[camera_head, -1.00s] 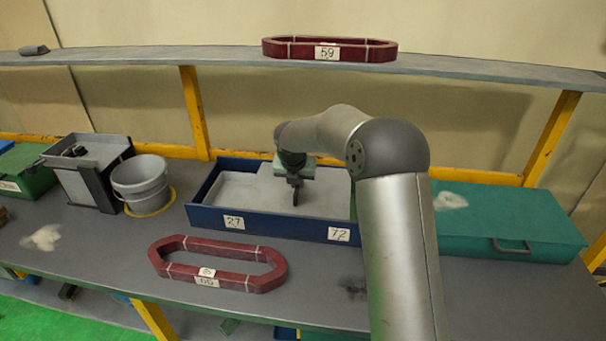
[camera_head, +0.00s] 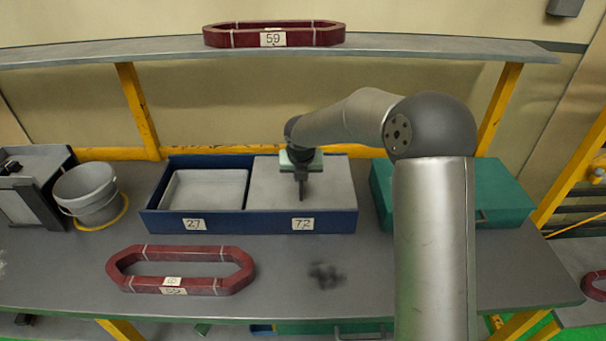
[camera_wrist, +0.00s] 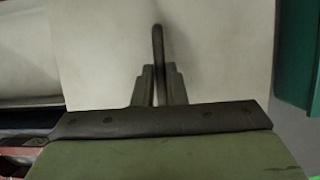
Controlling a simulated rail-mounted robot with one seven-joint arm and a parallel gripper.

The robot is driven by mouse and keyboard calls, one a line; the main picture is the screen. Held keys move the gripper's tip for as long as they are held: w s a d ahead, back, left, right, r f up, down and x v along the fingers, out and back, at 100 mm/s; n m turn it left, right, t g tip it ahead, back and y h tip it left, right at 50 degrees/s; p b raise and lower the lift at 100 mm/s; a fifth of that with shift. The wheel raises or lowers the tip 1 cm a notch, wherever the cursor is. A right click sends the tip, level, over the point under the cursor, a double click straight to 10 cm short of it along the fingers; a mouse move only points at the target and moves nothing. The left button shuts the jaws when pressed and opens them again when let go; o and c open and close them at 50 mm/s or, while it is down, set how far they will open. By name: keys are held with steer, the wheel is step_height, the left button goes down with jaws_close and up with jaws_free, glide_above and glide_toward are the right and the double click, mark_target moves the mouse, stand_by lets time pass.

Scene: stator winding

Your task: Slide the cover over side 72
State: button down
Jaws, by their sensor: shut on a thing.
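The blue box (camera_head: 250,222) stands on the bench with two sides, labelled 27 (camera_head: 193,225) at left and 72 (camera_head: 303,224) at right. A flat grey cover (camera_head: 328,190) lies over side 72, and the shallow grey inside of side 27 (camera_head: 206,190) is open to view. My gripper (camera_head: 301,190) is above the cover. In the wrist view, my gripper (camera_wrist: 159,88) is shut on the dark upright handle (camera_wrist: 158,50) of the pale cover (camera_wrist: 215,45).
A green case (camera_head: 500,190) stands close to the right of the box. A grey bucket (camera_head: 90,195) is at left. A red ring-shaped coil (camera_head: 240,270) lies in front, and another red coil (camera_head: 225,39), labelled 59, is on the shelf.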

steer(key=c, duration=1.5)
jaws_free()
steer(key=shift+d, duration=0.15)
steer(key=b+v, duration=0.1)
steer(key=v, duration=1.6)
steer(key=shift+s+r+b, duration=0.15)
steer(key=shift+b, duration=0.25)
steer(key=s+d+f+m+g, duration=0.1)
steer(key=s+d+f+m, duration=0.2)
steer(key=s+m, duration=0.8)
steer(key=s+d+f+m+g, duration=0.1)
steer(key=s+d+f+m, duration=0.3)
steer(key=s+m, duration=0.6)
steer(key=s+d+f+m+g, duration=0.1)
steer(key=s+d+f+m, duration=0.2)
steer(key=s+d+m, duration=0.3)
steer(key=shift+s+d+f+m, duration=0.1)
steer(key=shift+s+m, duration=0.85)
steer(key=shift+m, duration=0.5)
steer(key=shift+s+a+f+m, duration=0.1)
steer(key=shift+s+m, duration=0.85)
steer(key=shift+m, duration=0.55)
steer(key=shift+s+d+f+m, duration=0.1)
steer(key=shift+s+m, duration=0.8)
steer(key=shift+m, duration=0.55)
